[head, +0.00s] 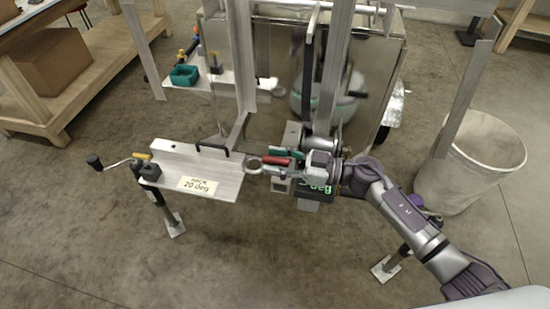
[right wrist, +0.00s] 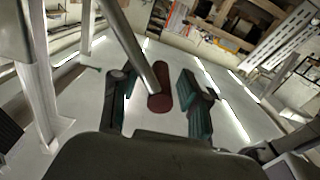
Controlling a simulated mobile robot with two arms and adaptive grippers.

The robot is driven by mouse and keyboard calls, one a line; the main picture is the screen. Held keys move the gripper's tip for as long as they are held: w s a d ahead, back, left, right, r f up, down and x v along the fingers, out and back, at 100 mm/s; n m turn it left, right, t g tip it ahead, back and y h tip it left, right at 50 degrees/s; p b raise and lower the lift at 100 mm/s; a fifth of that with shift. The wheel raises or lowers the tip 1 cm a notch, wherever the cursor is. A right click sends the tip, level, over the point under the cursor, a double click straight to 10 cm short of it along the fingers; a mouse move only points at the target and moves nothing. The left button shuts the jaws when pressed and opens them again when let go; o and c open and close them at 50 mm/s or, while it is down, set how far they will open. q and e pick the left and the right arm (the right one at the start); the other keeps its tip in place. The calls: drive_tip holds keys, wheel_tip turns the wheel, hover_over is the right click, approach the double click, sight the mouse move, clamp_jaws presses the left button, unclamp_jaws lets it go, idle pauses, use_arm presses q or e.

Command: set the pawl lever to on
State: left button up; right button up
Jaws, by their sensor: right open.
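My right gripper (head: 274,160) reaches in from the right to the front of the trailer. Its two teal fingers are open in the right wrist view (right wrist: 177,105). A dark red grip (right wrist: 159,88) on the end of a metal rod lies between the fingers, with a gap to the right finger. The same red grip (head: 275,160) shows in the head view, close to the fingers. I cannot tell whether it belongs to the pawl lever. The winch (head: 321,144) is just behind my gripper, and its details are partly hidden. My left gripper is not in view.
A plate marked 20 deg (head: 198,187) and a jack crank (head: 118,162) are at left. A dark display with green digits (head: 316,190) is below my wrist. A bin (head: 470,165) stands at right. A teal tray (head: 184,75) sits behind. The front floor is mostly clear.

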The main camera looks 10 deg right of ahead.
drive_tip(key=shift+a, duration=0.2)
clamp_jaws()
drive_tip(key=shift+w, duration=0.1)
